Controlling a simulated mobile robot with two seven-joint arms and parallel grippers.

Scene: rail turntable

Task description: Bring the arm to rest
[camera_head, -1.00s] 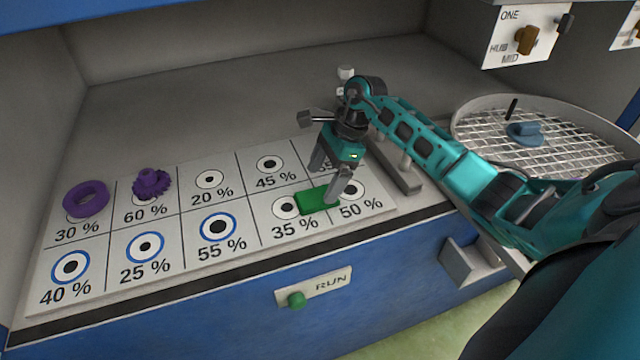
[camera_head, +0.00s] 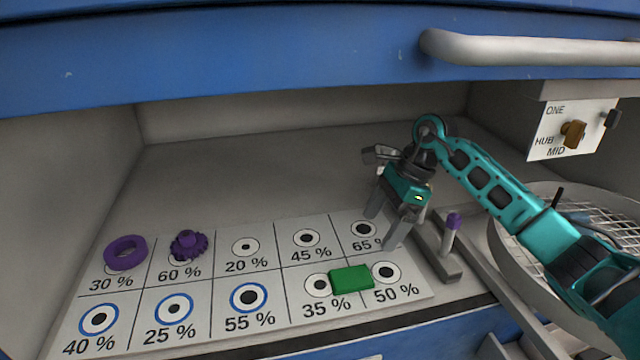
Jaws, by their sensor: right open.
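My right gripper (camera_head: 384,228) is open, pointing down over the right end of the printed board, near the 65 % cell. Nothing shows between its fingers. My right arm (camera_head: 490,185) reaches in from the right. A green block (camera_head: 351,279) lies on the board between the 35 % and 50 % marks, apart from the fingers and in front of them. My left gripper is not in view.
The board (camera_head: 205,330) holds a purple ring (camera_head: 125,251) at 30 % and a purple gear (camera_head: 188,244) at 60 %. A rail with a purple-topped post (camera_head: 452,225) stands right of the gripper. A mesh turntable (camera_head: 615,209) lies beyond. A white handle (camera_head: 530,48) crosses above.

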